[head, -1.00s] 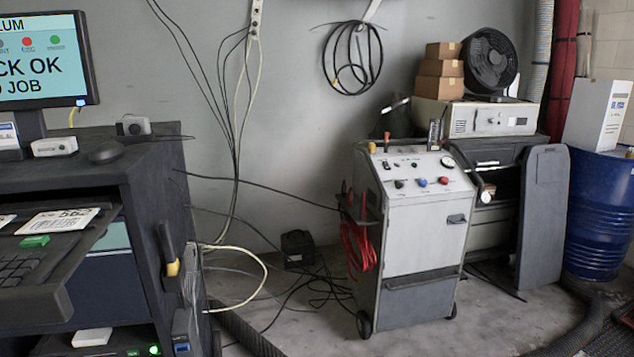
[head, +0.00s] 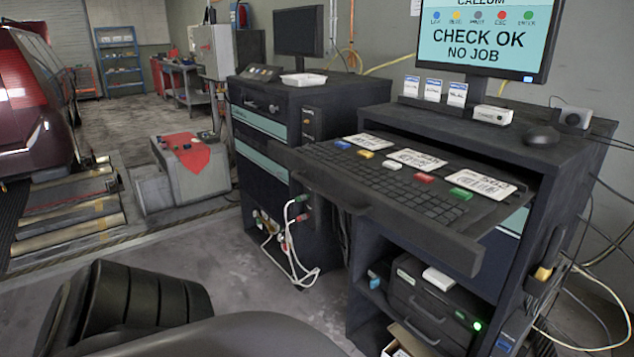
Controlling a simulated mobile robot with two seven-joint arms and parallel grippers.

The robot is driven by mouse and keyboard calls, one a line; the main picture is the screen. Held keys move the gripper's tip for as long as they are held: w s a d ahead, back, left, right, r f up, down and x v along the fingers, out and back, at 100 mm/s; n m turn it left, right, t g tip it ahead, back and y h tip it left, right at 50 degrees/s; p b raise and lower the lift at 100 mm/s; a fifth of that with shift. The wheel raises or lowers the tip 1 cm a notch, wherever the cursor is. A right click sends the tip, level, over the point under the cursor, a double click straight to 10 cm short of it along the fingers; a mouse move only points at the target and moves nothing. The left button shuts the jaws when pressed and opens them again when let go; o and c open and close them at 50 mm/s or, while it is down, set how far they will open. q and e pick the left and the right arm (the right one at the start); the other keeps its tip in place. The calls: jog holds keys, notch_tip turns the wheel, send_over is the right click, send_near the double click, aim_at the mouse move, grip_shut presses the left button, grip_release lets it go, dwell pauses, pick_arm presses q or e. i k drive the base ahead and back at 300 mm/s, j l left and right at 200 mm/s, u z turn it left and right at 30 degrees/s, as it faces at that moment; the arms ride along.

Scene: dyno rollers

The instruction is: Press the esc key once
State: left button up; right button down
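The red key (head: 425,178) is a raised block near the right end of the keyboard's back row. It sits between the white key (head: 390,166) and the green key (head: 461,193). The keyboard (head: 400,190) lies on a pulled-out drawer of the dark cabinet. The monitor (head: 485,42) above shows a red dot labelled ESC, with "CHECK OK" and "NO JOB". Neither of my grippers is in view.
Blue (head: 343,145) and yellow (head: 366,154) keys and printed cards (head: 418,159) lie along the keyboard. A mouse (head: 541,136) is on the cabinet top. A black padded shape (head: 150,300) fills the lower left. Open floor (head: 230,265) lies left of the cabinets.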

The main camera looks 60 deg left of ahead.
aim_at(425, 178)
jog(key=u, duration=0.45)
jog(key=j+u, duration=0.1)
jog(key=u, duration=0.8)
jog(key=i+u, duration=0.1)
jog(key=u, duration=0.35)
